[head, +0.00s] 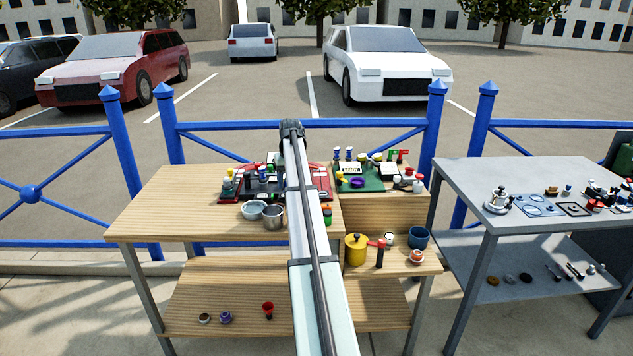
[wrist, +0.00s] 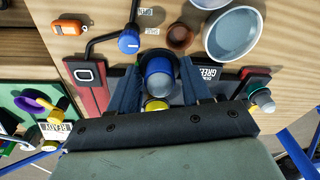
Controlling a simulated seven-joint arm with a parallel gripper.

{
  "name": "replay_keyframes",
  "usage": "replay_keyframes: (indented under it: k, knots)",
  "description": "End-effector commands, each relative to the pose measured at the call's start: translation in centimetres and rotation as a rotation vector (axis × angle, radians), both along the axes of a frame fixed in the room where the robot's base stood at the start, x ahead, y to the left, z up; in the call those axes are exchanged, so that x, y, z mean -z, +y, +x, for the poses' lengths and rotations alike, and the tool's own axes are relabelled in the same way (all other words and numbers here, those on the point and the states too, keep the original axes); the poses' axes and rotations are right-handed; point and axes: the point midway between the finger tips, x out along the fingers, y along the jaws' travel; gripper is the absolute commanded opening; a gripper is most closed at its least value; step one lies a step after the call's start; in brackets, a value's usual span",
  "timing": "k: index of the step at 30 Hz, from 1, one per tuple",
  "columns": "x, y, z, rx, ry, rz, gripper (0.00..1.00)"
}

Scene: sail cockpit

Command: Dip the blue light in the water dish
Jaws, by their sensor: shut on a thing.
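In the wrist view, my gripper (wrist: 158,62) is shut on the blue light (wrist: 159,78), a short blue cylinder with a grey rounded part, held between the two dark fingers. The water dish appears to be the round pale grey-blue bowl (wrist: 233,36) at the upper right of the wrist view, apart from the light. My arm hides the gripper and the light in the head view.
The red-and-black panel (head: 229,196) lies under my gripper. A green board (head: 372,180) with small items is to the right. The wooden table's left part (head: 165,205) is clear.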

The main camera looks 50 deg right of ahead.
Motion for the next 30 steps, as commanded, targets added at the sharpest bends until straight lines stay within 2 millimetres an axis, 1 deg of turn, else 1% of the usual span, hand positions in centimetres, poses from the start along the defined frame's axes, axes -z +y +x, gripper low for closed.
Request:
replay_keyframes:
  k: [1, 5, 9, 11, 12, 14, 15, 20, 21, 23, 24, 26, 27, 30]
  knots:
    - [-0.1, 2.3, 0.5, -0.014, -0.004, -0.001, 0.18]
    - [-0.4, 7.2, 1.9, -0.035, -0.013, 0.0, 0.18]
    - [-0.7, 12.7, 2.9, -0.054, -0.025, -0.001, 0.18]
    - [-0.8, 15.1, 3.2, -0.061, -0.03, -0.001, 0.18]
    - [-0.9, 16.7, 3.4, -0.068, -0.032, -0.001, 0.18]
    - [-1.0, 19.1, 3.6, -0.075, -0.036, -0.001, 0.18]
    - [-1.1, 20.7, 3.6, -0.08, -0.039, 0.0, 0.18]
    - [-1.4, 27.0, 3.5, -0.098, -0.052, 0.0, 0.18]
    - [-1.6, 28.6, 3.3, -0.104, -0.054, 0.0, 0.18]
    - [-1.7, 31.0, 3.1, -0.111, -0.06, 0.001, 0.18]
    - [-1.8, 32.6, 2.8, -0.116, -0.062, 0.001, 0.18]
    - [-2.0, 34.9, 2.4, -0.123, -0.066, 0.001, 0.18]
    - [-2.1, 36.5, 2.1, -0.129, -0.071, 0.002, 0.18]
    - [-2.5, 39.9, 1.3, -0.138, -0.078, 0.002, 0.18]
